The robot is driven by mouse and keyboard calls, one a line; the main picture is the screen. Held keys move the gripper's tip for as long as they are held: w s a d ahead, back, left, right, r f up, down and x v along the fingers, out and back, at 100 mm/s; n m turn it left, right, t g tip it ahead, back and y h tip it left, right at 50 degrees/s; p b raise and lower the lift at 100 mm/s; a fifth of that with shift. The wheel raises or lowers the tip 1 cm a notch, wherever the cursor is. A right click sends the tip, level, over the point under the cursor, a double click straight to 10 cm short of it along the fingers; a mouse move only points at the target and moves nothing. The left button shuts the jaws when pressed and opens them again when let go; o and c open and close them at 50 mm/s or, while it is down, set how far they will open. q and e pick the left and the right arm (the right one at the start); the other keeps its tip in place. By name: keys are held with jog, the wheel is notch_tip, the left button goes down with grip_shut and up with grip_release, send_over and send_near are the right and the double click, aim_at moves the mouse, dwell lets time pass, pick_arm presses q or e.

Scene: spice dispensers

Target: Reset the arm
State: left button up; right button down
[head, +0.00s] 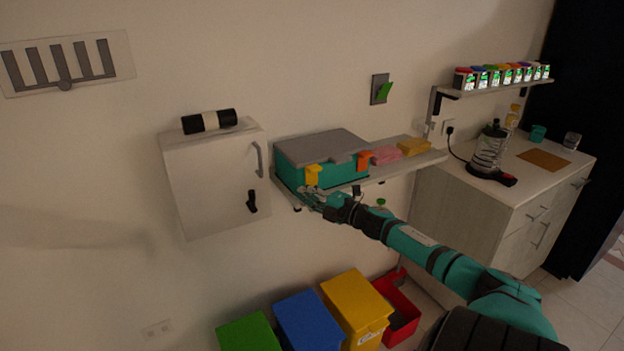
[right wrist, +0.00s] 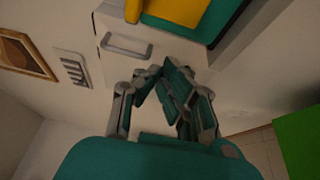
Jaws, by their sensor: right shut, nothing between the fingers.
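My right arm reaches in from the lower right in the head view. Its gripper (head: 312,198) is at the front edge of the wall shelf, just below the yellow latch (head: 313,175) of a teal box with a grey lid (head: 322,147). In the right wrist view the fingers of the right gripper (right wrist: 168,82) are drawn together with nothing between them. Whether the gripper touches the shelf or the box cannot be told. My left gripper is in neither view.
A white wall cabinet (head: 212,185) hangs left of the shelf (head: 405,163). Pink and yellow items lie on the shelf's right part. Green, blue (head: 308,322) and yellow (head: 357,302) bins and a red crate stand below. A blender (head: 488,150) stands on the right counter, under spice dispensers (head: 505,76).

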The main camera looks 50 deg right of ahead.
jog(key=shift+s+d, duration=0.1)
jog(key=shift+s, duration=0.95)
jog(key=s+d+f+m+g+h, duration=0.1)
jog(key=s+f+m+g+h, duration=0.15)
jog(key=f, duration=0.75)
jog(key=s+d+f+m+g+h, duration=0.1)
jog(key=s+f+m, duration=0.3)
jog(key=f, duration=0.5)
jog(key=s+a+f+m+g, duration=0.2)
jog(key=s+a+f, duration=0.15)
jog(key=f, duration=0.35)
jog(key=s+a+f+m+g, duration=0.15)
jog(key=s+f, duration=0.25)
jog(key=f, duration=0.4)
jog(key=s+a+f+m+g, duration=0.1)
jog(key=s+a+f+m, duration=0.2)
jog(key=f, duration=0.4)
jog(key=s+a+f+m+g, duration=0.2)
jog(key=s+a+f+g, duration=0.3)
jog(key=s+a+f, duration=1)
jog(key=s+a+f+m+g+y, duration=0.1)
jog(key=s+a+f+g, duration=0.3)
jog(key=s+a, duration=0.9)
jog(key=shift+s+a+f+y, duration=0.3)
jog(key=shift+a+f+y, duration=0.2)
jog(key=shift+a+y, duration=0.4)
